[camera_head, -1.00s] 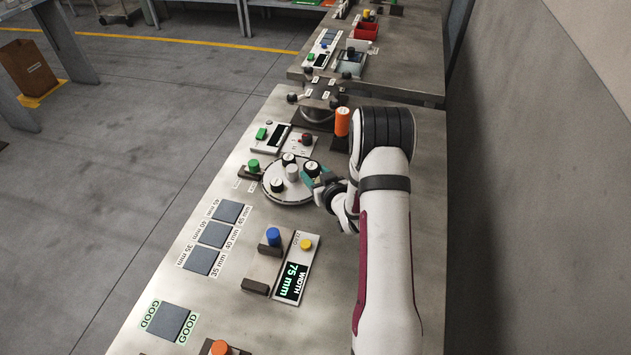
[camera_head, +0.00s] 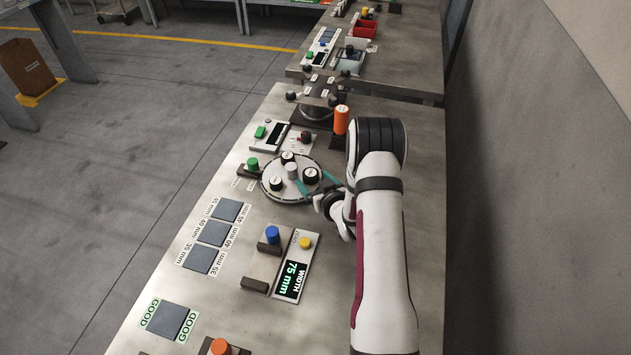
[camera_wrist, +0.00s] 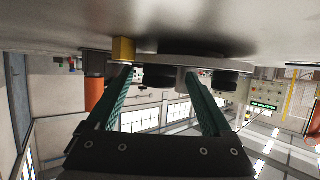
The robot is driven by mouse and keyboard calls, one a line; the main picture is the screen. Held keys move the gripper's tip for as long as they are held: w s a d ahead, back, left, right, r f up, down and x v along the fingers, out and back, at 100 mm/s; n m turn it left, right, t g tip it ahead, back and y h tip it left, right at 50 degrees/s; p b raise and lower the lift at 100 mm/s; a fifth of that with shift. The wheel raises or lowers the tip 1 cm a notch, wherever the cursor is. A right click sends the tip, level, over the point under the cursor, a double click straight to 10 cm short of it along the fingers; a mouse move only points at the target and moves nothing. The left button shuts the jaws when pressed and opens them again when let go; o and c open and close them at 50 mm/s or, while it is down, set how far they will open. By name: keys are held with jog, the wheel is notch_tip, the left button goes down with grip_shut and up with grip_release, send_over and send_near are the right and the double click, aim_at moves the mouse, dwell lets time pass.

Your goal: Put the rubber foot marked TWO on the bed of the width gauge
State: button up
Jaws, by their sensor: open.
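A round white plate (camera_head: 270,193) carries several black rubber feet with white tops and a pale hub (camera_head: 292,172). One foot (camera_head: 310,176) is at its right, another (camera_head: 276,184) at the front left, another (camera_head: 288,157) at the back. Their markings are too small to read. My gripper (camera_head: 314,181) is open, its teal fingers spread at either side of the right foot. The wrist view shows a foot (camera_wrist: 158,77) between the open fingers. The width gauge (camera_head: 293,270) reads 75 mm, with a blue knob (camera_head: 272,235) and yellow button (camera_head: 305,243). Its bed shows no foot.
Three grey pads (camera_head: 213,233) labelled 35, 40 and 45 mm lie left of the gauge. A GOOD pad (camera_head: 167,319) is at the front. A green button (camera_head: 253,164) stands left of the plate, and an orange cylinder (camera_head: 341,120) behind it. A wall runs along the right.

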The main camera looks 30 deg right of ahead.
jog(key=s+a+r+m+g, duration=0.1)
jog(key=s+a+r+g, duration=0.2)
jog(key=s+r, duration=0.3)
jog(key=s+a+r+m+g, duration=0.1)
jog(key=s+a+r+g, duration=0.2)
jog(key=s, duration=0.8)
notch_tip(320, 180, up, 3)
jog(key=shift+a+f+g+h, duration=0.1)
jog(key=shift+a+g+h, duration=0.2)
jog(key=shift+a+h, duration=0.1)
jog(key=shift+o, duration=0.5)
jog(key=s+a+r+m+g+y, duration=0.1)
jog(key=s+a+r+g+y, duration=0.1)
jog(key=s+a, duration=0.6)
jog(key=s+a+r+m+g+y, duration=0.1)
jog(key=s+a+r+g+y, duration=0.1)
jog(key=s+a+r+g, duration=0.3)
jog(key=s+a+r, duration=0.1)
jog(key=s+a, duration=0.3)
jog(key=s, duration=0.3)
jog(key=shift+r, duration=0.25)
jog(key=shift+w+d, duration=0.1)
